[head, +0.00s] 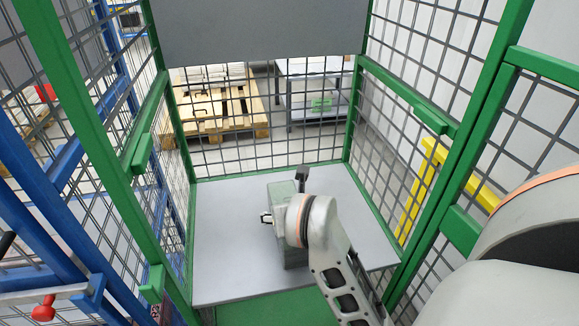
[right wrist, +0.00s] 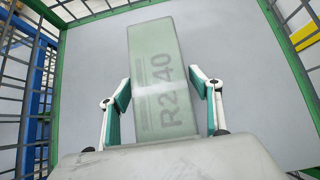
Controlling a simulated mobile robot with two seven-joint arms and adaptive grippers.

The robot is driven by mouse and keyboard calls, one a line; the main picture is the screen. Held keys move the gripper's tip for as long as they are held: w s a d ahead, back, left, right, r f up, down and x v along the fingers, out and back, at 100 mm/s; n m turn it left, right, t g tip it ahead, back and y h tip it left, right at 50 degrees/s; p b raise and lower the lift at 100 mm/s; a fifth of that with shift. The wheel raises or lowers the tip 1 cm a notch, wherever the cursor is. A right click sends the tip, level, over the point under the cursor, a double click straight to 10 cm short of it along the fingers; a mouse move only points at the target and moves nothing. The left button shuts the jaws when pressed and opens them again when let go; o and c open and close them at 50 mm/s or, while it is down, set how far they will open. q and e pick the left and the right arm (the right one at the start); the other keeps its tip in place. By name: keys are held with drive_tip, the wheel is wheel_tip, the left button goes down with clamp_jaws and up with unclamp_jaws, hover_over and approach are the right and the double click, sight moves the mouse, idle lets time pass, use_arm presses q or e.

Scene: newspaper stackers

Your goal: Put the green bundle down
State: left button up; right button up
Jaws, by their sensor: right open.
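The green bundle (head: 279,191) rests on the grey shelf (head: 225,225) inside a green-framed mesh cage. In the head view the right gripper (head: 284,196) is over the bundle, and my wrist hides much of both. My left gripper is not in view.
Green posts and grey mesh (head: 260,135) close the cage at the back and sides. A grey panel (head: 262,30) hangs across the top. The shelf (right wrist: 88,75) is bare around the bundle. A blue rack (head: 40,215) stands left, and a yellow frame (head: 418,185) right, outside.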

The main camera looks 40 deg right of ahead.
drive_tip(key=p+v, duration=0.2)
drive_tip(key=v, duration=0.6)
drive_tip(key=shift+w+r+p, duration=0.15)
drive_tip(key=shift+r+p, duration=0.1)
drive_tip(key=shift+p, duration=0.05)
drive_tip(key=shift+s+r, duration=0.1)
drive_tip(key=shift+s, duration=0.1)
drive_tip(key=shift+s+a, duration=0.1)
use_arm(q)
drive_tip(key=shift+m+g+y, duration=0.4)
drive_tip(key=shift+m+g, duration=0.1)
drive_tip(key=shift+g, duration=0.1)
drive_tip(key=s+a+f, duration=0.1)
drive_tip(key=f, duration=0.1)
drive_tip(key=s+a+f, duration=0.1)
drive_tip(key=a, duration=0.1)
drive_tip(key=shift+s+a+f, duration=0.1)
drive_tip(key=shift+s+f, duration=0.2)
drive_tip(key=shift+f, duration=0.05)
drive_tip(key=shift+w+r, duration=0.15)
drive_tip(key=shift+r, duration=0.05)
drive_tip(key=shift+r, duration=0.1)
